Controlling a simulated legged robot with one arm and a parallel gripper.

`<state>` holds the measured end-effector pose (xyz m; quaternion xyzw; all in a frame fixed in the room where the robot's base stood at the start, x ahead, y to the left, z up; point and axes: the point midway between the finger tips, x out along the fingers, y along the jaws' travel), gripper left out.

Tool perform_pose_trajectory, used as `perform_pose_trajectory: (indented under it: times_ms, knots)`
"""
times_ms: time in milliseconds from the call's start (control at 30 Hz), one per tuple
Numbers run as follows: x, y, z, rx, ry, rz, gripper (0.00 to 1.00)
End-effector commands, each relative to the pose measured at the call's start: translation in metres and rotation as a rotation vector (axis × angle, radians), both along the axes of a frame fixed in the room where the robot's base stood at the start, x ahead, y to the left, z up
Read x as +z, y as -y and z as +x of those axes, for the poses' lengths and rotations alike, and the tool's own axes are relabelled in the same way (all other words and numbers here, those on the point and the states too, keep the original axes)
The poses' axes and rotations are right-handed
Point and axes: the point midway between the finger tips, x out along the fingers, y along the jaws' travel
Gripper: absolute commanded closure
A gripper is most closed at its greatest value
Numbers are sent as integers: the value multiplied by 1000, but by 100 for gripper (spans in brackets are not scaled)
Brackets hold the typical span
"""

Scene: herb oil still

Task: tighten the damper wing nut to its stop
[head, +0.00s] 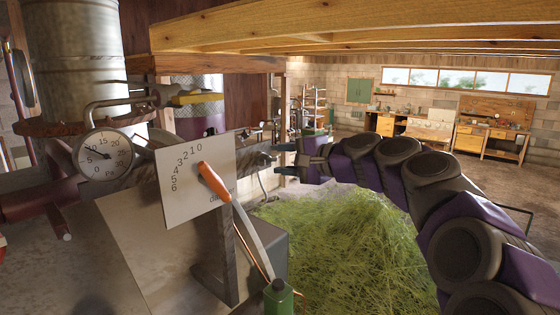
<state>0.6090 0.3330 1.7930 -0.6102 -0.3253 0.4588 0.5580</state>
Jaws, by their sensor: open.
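A white dial plate (182,192) with a curved scale from 0 to 6 stands left of centre. A lever with an orange handle (213,182) crosses it, and its pale bar (248,236) slopes down to a green part (278,296). The lever hides part of the plate's lettering. I cannot make out the damper wing nut; it may be hidden or too small to tell. My gripper (284,160) is open, pointing left, beyond and to the right of the plate. I see nothing between its fingers, and they look apart from the plate and lever.
A round gauge (104,156) marked Pa and a pipe with a yellow handle (200,97) are at left. A metal drum (75,50) stands behind. A green herb heap (340,250) fills the lower middle. Wooden beams (350,25) hang overhead. Open floor (500,180) lies at right.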

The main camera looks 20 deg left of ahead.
Motion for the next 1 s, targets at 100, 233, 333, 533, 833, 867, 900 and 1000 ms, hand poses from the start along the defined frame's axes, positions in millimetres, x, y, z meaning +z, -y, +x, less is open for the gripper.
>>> perform_pose_trajectory:
  times_ms: [100,233,333,533,833,867,900,1000]
  knots:
    - [2,17,-5,-4,1,1,56]
    - [8,42,-17,-3,3,2,56]
    - [12,62,-26,-2,4,-1,56]
    - [20,100,-41,-1,1,-3,56]
    - [29,139,-57,0,-1,-4,56]
    - [29,140,-57,-1,-1,-5,56]
    - [29,142,-58,0,-1,-5,56]
    - [30,145,-59,0,-2,-5,56]
